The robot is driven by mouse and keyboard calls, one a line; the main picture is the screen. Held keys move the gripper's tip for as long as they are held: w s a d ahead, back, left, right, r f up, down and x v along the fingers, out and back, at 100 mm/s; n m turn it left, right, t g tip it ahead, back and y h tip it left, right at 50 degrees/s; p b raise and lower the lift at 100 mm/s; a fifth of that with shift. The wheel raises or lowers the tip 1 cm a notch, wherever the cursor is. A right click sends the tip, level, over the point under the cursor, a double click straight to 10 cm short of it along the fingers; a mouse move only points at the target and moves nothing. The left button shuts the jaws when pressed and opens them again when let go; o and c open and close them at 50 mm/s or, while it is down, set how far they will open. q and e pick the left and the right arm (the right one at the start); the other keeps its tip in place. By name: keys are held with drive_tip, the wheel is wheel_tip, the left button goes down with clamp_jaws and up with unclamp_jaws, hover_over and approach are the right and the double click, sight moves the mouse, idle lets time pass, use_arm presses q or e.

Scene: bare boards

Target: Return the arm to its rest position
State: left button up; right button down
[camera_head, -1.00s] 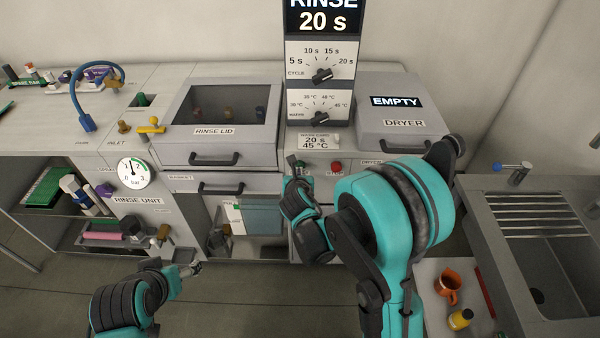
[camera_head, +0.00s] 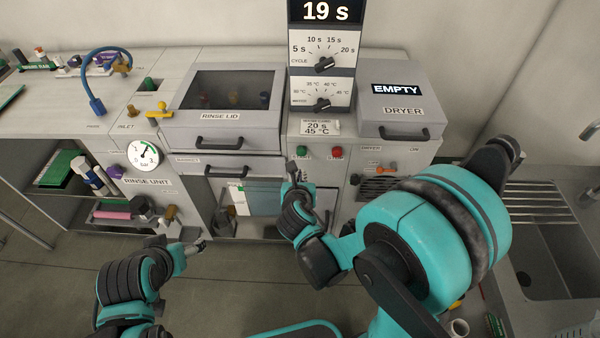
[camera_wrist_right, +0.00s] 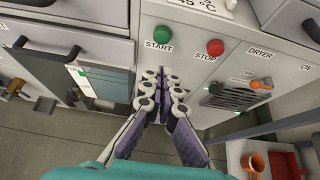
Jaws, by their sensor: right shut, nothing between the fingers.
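My right gripper (camera_head: 291,170) is near the front panel of the rinse unit, just below the green START button (camera_head: 303,152). In the right wrist view its two fingers (camera_wrist_right: 165,80) are together with nothing between them. The START button (camera_wrist_right: 162,36) and the red STOP button (camera_wrist_right: 215,47) show beyond the fingertips, apart from them. The large teal elbow of my right arm fills the lower right of the head view. My left gripper (camera_head: 197,246) is low at the left, over the floor; its fingers are too small to judge.
The rinse lid (camera_head: 226,107) is down. The display (camera_head: 325,11) reads 19 s. The dryer (camera_head: 402,108) reads EMPTY. A sink (camera_head: 550,262) stands at the right. An orange mug (camera_wrist_right: 256,163) and a red tray (camera_wrist_right: 285,165) show below the dryer. Open floor lies in front.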

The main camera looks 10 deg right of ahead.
idle(0.6)
drive_tip(key=s+d+r+m+g+y, duration=0.1)
drive_tip(key=s+r+m+g, duration=0.1)
drive_tip(key=s+m, duration=0.7)
drive_tip(key=s+d+r+m+g+y, duration=0.2)
drive_tip(key=s+m, duration=0.6)
drive_tip(key=m, duration=1.5)
wheel_tip(320, 180, up, 2)
drive_tip(key=shift+s+d+r+m+g, duration=0.1)
drive_tip(key=shift+s+d+m+g, duration=0.2)
drive_tip(key=shift+s+m, duration=0.1)
idle(3.7)
